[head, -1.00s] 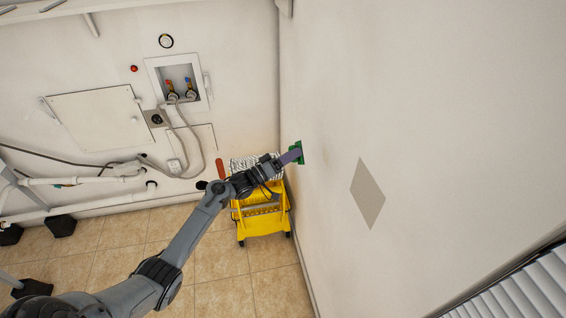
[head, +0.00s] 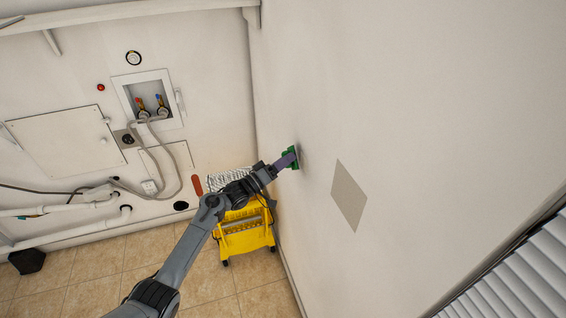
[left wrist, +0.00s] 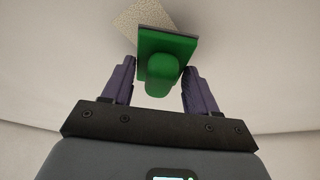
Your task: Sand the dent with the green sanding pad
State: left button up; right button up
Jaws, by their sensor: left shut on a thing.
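My left gripper (head: 283,164) is shut on the green sanding pad (head: 291,157) and holds it up at the right-hand wall. In the left wrist view the pad (left wrist: 165,50) shows its green handle between the purple fingers of the gripper (left wrist: 158,82). Its flat plate faces the wall. The pad seems to touch the wall or be very close; I cannot tell which. A faint darker smudge, perhaps the dent (head: 304,153), shows on the wall just right of the pad. The pad hides part of the wall there. My right gripper is not in view.
A beige diamond patch (head: 349,196) is on the wall right of the pad; it also shows in the left wrist view (left wrist: 135,22). A yellow mop wringer bucket (head: 245,232) stands below my left arm. Pipes and a valve box (head: 149,102) are on the left wall.

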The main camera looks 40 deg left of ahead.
aim_at(295, 165)
pick_arm(q)
jog(key=shift+w+d+b, duration=0.45)
jog(key=shift+w+d, duration=0.1)
jog(key=shift+w, duration=0.35)
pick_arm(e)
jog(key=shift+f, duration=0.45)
pick_arm(q)
jog(key=shift+s+r, duration=0.1)
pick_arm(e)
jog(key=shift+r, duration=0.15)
